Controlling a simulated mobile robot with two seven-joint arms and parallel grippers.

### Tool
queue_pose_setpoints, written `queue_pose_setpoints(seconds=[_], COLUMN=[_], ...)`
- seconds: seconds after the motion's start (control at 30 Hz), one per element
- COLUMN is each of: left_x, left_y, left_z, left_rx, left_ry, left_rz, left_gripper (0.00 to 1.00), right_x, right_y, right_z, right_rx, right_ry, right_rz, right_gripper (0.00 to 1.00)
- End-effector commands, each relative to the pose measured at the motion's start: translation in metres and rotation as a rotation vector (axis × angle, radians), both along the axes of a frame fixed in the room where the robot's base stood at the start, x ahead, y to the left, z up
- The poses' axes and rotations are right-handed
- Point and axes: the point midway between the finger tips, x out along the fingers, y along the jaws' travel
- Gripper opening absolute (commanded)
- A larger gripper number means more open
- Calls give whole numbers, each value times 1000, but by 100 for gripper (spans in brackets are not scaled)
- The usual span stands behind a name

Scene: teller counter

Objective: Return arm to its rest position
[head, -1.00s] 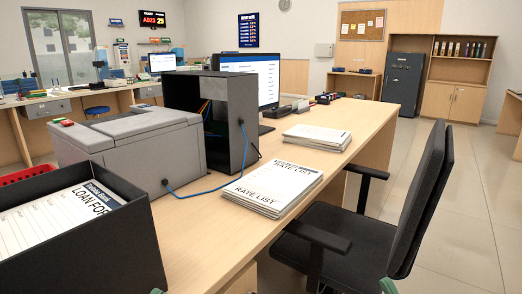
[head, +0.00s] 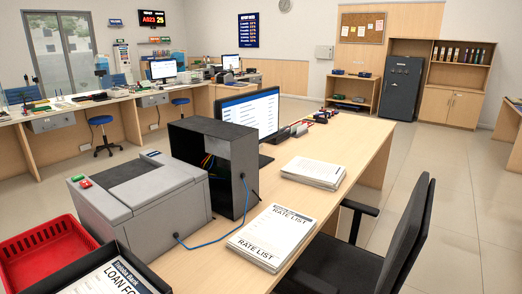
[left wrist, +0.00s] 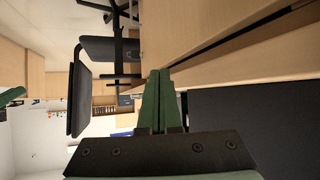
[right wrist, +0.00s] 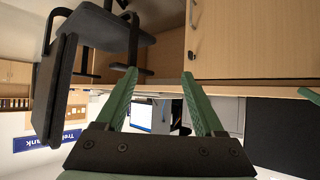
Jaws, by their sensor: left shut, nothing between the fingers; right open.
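My left gripper (left wrist: 160,75) has its green fingers pressed together and empty in the left wrist view, beside the wooden desk. My right gripper (right wrist: 160,75) has its green fingers spread wide with nothing between them in the right wrist view; a chair and the desk side show beyond. Neither gripper nor arm shows in the head view. A green tip at the left edge of the left wrist view and another at the right edge of the right wrist view look like my opposite grippers.
The desk (head: 345,160) holds a grey machine (head: 150,200), an open black case (head: 236,180), a monitor (head: 250,112), rate list stacks (head: 268,235), a red basket (head: 45,250) and a black tray of loan forms (head: 105,255). An office chair (head: 410,235) stands at its right. Floor beyond is clear.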

Motion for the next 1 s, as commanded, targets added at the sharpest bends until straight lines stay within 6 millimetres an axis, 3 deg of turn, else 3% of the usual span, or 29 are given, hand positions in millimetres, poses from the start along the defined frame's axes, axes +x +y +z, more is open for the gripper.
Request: queue_pose_setpoints(seconds=[0.1,0.23,1.0], left_x=[-20,-30,-30], left_y=[1,2,2], left_z=[-3,-12,-12], left_rx=[-2,-2,-3], left_ry=[102,150,151], left_rz=[13,18,18], left_gripper=[0,0,0], right_x=[-20,-30,-30], right_y=[-1,-2,-2], right_z=[-3,-12,-12], right_rx=[3,3,2], right_ry=[104,151,152], right_rz=[-13,-18,-18], right_gripper=[70,70,70])
